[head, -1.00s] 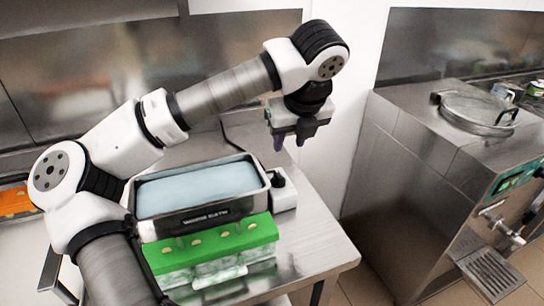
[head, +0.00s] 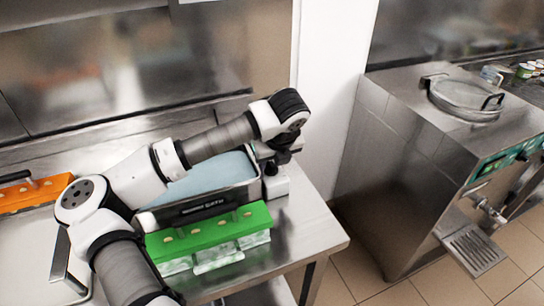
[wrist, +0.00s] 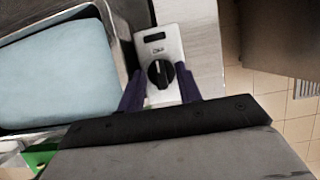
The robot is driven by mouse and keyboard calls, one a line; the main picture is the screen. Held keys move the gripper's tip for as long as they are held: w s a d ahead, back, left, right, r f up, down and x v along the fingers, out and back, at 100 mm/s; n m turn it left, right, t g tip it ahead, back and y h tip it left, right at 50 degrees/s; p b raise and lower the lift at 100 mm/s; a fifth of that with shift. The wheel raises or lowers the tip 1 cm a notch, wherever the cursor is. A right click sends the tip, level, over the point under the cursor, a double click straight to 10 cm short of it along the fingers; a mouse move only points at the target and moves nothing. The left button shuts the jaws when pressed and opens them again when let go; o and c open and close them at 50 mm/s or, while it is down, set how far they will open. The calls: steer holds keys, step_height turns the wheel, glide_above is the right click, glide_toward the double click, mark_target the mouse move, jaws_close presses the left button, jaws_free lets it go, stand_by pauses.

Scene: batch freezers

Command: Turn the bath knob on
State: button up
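The bath (head: 205,207) is a steel tub of pale blue liquid on the steel table. Its small light control box (head: 277,184) stands at its right end. The black bath knob (wrist: 158,75) is on the box's face, below a small dark display, and its pointer line runs roughly up and down in the wrist view. My gripper (wrist: 160,86) is open, with one purple finger on each side of the knob in the picture and gaps between. I cannot tell the remaining depth. In the head view my wrist hides much of the box and fingers.
A green-topped mould rack (head: 210,232) stands in front of the bath. An orange-topped rack (head: 36,194) is at the far left. A steel batch freezer (head: 400,160) stands to the right across a floor gap. The table is clear right of the box.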

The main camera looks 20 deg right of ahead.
jaws_close()
